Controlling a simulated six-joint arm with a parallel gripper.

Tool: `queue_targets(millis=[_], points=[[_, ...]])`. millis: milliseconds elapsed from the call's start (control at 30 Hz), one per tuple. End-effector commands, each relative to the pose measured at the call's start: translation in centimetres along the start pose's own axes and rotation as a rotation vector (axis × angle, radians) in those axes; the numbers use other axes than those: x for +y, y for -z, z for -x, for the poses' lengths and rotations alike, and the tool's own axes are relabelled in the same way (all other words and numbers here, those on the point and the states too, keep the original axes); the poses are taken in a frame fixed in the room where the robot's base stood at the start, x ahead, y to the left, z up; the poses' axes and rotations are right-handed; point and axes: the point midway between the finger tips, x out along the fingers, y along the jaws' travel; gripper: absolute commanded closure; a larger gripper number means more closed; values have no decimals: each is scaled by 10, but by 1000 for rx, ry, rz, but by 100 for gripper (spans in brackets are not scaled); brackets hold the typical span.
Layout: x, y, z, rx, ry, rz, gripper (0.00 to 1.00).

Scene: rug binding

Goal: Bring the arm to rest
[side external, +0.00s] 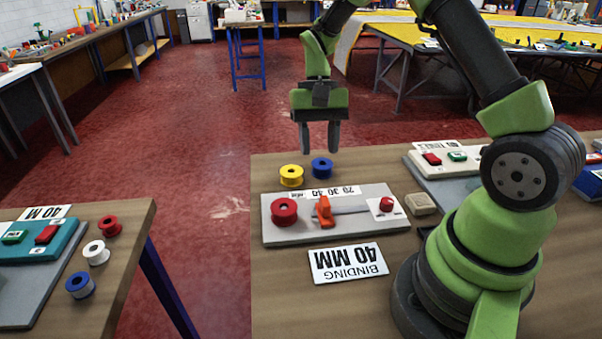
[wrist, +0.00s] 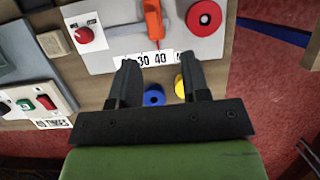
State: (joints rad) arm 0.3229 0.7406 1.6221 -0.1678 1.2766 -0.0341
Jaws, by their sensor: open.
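My gripper (side external: 320,136) is raised above the far edge of the wooden table, pointing down. Its two dark fingers are apart with nothing between them in the side view. In the wrist view my gripper (wrist: 160,80) is also open, with a blue spool (wrist: 154,96) and a yellow spool (wrist: 180,87) visible beyond the fingers. The yellow spool (side external: 291,176) and blue spool (side external: 321,167) stand on the table, below and apart from my gripper.
A grey binding panel (side external: 270,233) carries a red spool (side external: 284,211), an orange slider (side external: 324,211) and a red knob (side external: 386,204). A "BINDING 40 MM" card (side external: 347,263) lies in front. A control box (side external: 440,164) stands right. Another table (side external: 135,222) is at left, across open red floor.

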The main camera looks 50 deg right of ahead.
Motion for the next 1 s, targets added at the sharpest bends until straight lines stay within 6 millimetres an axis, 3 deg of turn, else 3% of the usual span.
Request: queue_targets(millis=[200,433,700,833,1000], points=[[-12,-55,61,198,71,118,57],[-8,-125,101,414,170,254,57],[14,-196,111,643,305,402,57],[24,-214,107,716,357,449,57],[30,-224,103,761,389,477,57]])
